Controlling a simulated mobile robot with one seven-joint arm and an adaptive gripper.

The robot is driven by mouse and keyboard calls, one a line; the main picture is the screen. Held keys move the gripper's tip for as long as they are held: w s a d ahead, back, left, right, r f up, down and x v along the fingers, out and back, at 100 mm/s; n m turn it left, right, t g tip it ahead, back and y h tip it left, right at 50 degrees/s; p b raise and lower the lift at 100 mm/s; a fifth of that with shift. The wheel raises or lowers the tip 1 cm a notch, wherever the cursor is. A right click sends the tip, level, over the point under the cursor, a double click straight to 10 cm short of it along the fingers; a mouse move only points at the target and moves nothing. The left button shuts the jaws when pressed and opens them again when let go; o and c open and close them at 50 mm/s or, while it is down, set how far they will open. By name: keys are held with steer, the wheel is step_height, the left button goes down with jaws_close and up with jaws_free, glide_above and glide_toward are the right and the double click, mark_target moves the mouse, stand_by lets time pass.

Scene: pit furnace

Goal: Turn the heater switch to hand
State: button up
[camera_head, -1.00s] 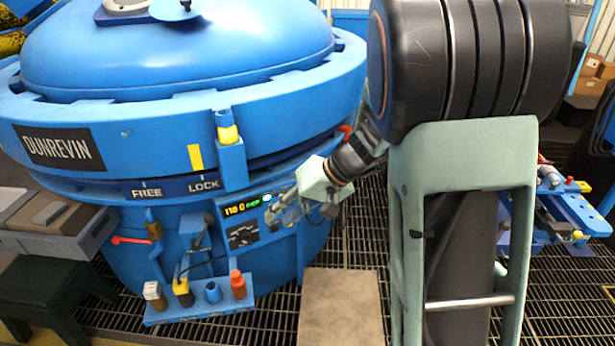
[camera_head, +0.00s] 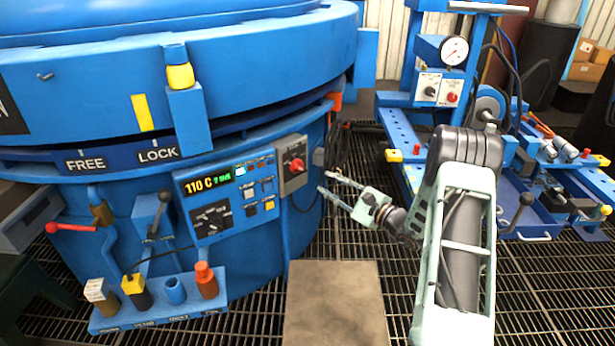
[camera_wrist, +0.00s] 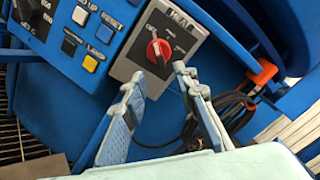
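The heater switch is a red rotary knob (camera_head: 297,165) on a grey box at the right end of the furnace's control panel. In the wrist view the red knob (camera_wrist: 158,50) sits on the grey plate, whose heading is partly legible as "HEAT".
The display panel (camera_head: 228,195) with several buttons and a black dial is left of the switch. A dark cable coil (camera_head: 337,148) hangs to its right. A shelf of coloured plugs (camera_head: 160,303) stands lower left. A blue cart with a gauge (camera_head: 454,50) stands right.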

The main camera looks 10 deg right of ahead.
mark_target(303, 170)
steer(key=b+x, duration=0.2)
steer(key=x, duration=0.8)
steer(key=shift+s, duration=0.1)
jaws_close()
